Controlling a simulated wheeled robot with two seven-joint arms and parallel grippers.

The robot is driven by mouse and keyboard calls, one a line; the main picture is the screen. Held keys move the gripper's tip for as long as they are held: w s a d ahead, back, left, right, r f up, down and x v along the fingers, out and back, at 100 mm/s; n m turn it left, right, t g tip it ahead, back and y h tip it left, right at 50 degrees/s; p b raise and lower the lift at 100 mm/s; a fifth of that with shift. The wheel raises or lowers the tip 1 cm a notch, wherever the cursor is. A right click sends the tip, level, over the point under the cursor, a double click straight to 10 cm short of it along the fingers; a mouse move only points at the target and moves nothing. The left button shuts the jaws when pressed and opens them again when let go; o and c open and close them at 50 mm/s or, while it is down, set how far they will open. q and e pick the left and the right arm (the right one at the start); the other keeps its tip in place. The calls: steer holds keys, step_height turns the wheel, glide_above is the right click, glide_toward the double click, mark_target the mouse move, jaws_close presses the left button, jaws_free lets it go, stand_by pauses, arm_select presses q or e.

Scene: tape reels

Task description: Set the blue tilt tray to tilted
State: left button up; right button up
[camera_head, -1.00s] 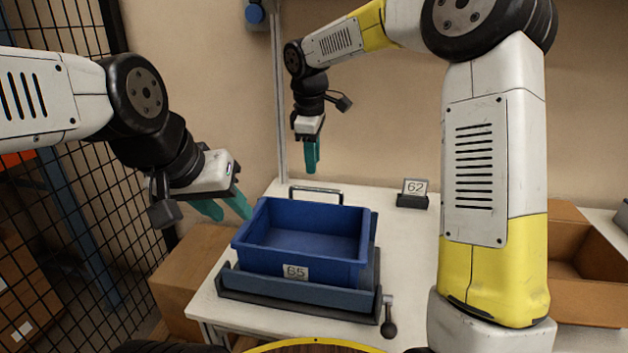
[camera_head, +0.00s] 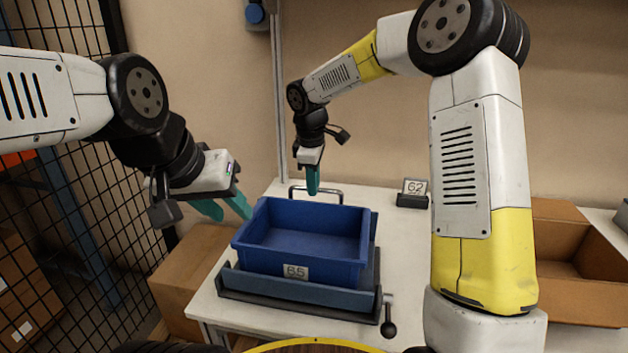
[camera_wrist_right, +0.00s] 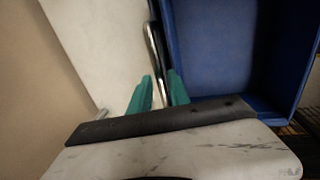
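The blue tilt tray (camera_head: 300,262), labelled 65, sits on a dark blue-grey base (camera_head: 290,289) on the table and looks level. A metal bar handle (camera_head: 330,188) stands at its far side. A lever with a black knob (camera_head: 388,328) is at the base's front right corner. My right gripper (camera_head: 312,188) points down at the handle. In the right wrist view its fingers (camera_wrist_right: 160,92) are apart, with the handle (camera_wrist_right: 153,48) between or just beyond them; contact is unclear. My left gripper (camera_head: 226,208) is open and empty, left of the tray's rim.
A small holder with a 62 card (camera_head: 412,193) stands on the white table (camera_head: 405,245) right of the tray. An open cardboard box (camera_head: 570,270) is at the right, partly behind my right arm. A mesh fence (camera_head: 90,200) is at the left.

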jaws_close()
steer(key=shift+r, duration=0.1)
stand_by(1.1)
